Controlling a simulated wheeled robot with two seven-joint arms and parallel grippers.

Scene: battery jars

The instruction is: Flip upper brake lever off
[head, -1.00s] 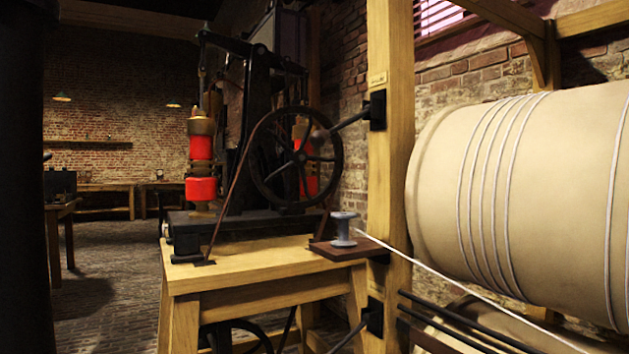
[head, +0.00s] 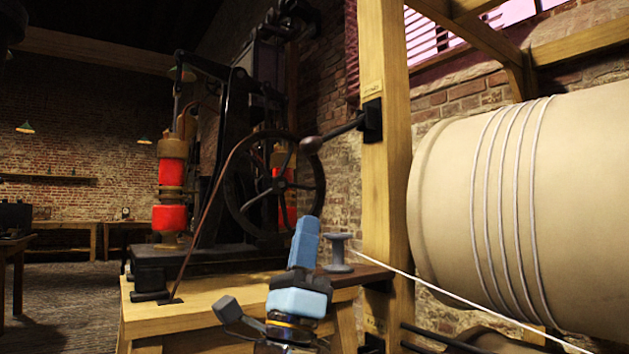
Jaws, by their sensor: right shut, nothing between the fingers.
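The upper brake lever (head: 338,132) is a dark rod with a rounded knob at its end. It comes out of a black bracket (head: 372,120) on the wooden post (head: 384,190) and slants down to the left. Its knob overlaps the rim of the black flywheel (head: 232,190) in the picture. My right gripper (head: 306,226) has blue fingers pointing up and is shut and empty. It is below the lever's knob, in front of the wooden bench, and apart from the lever. The lower bracket and its lever cannot be made out now. My left gripper is out of view.
A large pale drum (head: 450,190) wound with rope fills the right side. A taut white rope (head: 455,295) runs from near a grey spool (head: 339,255) toward the lower right. A machine with red cylinders (head: 170,218) stands on the bench (head: 185,318).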

